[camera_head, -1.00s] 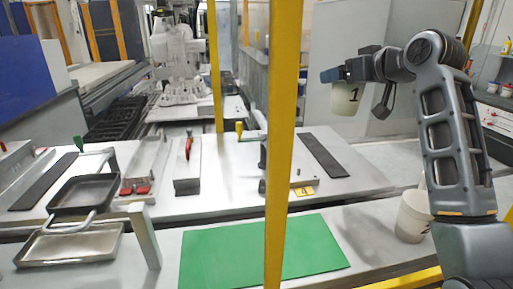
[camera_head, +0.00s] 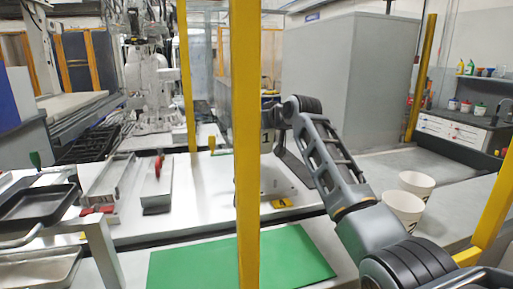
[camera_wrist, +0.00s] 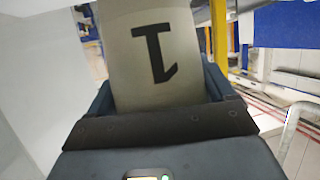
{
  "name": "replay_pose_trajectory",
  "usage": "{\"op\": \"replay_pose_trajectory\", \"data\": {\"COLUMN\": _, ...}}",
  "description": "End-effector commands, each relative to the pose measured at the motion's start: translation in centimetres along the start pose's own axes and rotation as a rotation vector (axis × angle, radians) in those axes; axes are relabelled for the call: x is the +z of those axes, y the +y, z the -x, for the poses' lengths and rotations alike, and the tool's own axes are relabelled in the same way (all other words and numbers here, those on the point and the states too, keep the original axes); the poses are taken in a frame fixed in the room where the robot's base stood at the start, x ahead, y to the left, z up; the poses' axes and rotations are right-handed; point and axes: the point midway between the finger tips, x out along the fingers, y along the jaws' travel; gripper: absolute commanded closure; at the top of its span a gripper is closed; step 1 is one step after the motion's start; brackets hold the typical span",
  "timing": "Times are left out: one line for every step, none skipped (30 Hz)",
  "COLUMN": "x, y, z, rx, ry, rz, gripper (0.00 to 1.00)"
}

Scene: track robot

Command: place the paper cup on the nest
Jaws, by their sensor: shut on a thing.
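My gripper (camera_wrist: 158,85) is shut on a pale paper cup (camera_wrist: 150,30) marked with a black 1, which appears upside down in the wrist view. One dark finger shows on each side of the cup. Two white cups, one farther (camera_head: 416,182) and one nearer (camera_head: 402,207), stand on the right-hand surface, close together. I cannot tell which thing is the nest.
The yellow post (camera_head: 246,150) stands upright in front of the table. A green mat (camera_head: 290,258) lies on the near bench. Metal fixtures (camera_head: 157,190) and black trays (camera_head: 35,203) fill the left. A yellow tag (camera_head: 282,203) marks the table's right part.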

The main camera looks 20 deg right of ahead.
Motion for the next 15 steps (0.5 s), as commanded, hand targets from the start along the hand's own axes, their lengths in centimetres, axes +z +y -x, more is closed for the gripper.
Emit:
{"op": "replay_pose_trajectory", "data": {"x": 0.3, "y": -0.3, "z": -0.5, "rx": 0.0, "ry": 0.001, "rz": 0.0, "gripper": 0.45}}
{"op": "replay_pose_trajectory", "data": {"x": 0.3, "y": -0.4, "z": -0.7, "rx": 0.0, "ry": 0.0, "rz": 0.0, "gripper": 0.45}}
{"op": "replay_pose_trajectory", "data": {"x": 0.3, "y": -0.6, "z": -0.8, "rx": 0.0, "ry": 0.0, "rz": 0.0, "gripper": 0.45}}
{"op": "replay_pose_trajectory", "data": {"x": 0.3, "y": -0.7, "z": -0.9, "rx": 0.0, "ry": 0.0, "rz": -0.001, "gripper": 0.45}}
{"op": "replay_pose_trajectory", "data": {"x": 0.4, "y": -0.7, "z": -1.0, "rx": 0.0, "ry": 0.0, "rz": -0.001, "gripper": 0.45}}
{"op": "replay_pose_trajectory", "data": {"x": 0.6, "y": -0.7, "z": -1.1, "rx": 0.0, "ry": 0.0, "rz": -0.001, "gripper": 0.45}}
{"op": "replay_pose_trajectory", "data": {"x": 0.9, "y": -0.7, "z": -1.1, "rx": 0.0, "ry": 0.0, "rz": -0.001, "gripper": 0.45}}
{"op": "replay_pose_trajectory", "data": {"x": 1.2, "y": -0.7, "z": -1.2, "rx": 0.0, "ry": -0.001, "rz": -0.001, "gripper": 0.45}}
{"op": "replay_pose_trajectory", "data": {"x": 1.7, "y": -0.7, "z": -1.4, "rx": 0.0, "ry": -0.001, "rz": -0.001, "gripper": 0.45}}
{"op": "replay_pose_trajectory", "data": {"x": 2.1, "y": -0.7, "z": -1.6, "rx": 0.0, "ry": -0.001, "rz": -0.001, "gripper": 0.45}}
{"op": "replay_pose_trajectory", "data": {"x": 2.6, "y": -0.7, "z": -1.7, "rx": 0.0, "ry": -0.001, "rz": -0.001, "gripper": 0.45}}
{"op": "replay_pose_trajectory", "data": {"x": 3.1, "y": -0.7, "z": -1.9, "rx": 0.0, "ry": 0.0, "rz": -0.001, "gripper": 0.45}}
{"op": "replay_pose_trajectory", "data": {"x": 3.5, "y": -0.6, "z": -2.1, "rx": 0.0, "ry": 0.0, "rz": -0.001, "gripper": 0.45}}
{"op": "replay_pose_trajectory", "data": {"x": 3.8, "y": -0.6, "z": -2.2, "rx": 0.0, "ry": 0.0, "rz": -0.001, "gripper": 0.45}}
{"op": "replay_pose_trajectory", "data": {"x": 4.1, "y": -0.6, "z": -2.3, "rx": 0.0, "ry": 0.0, "rz": 0.0, "gripper": 0.45}}
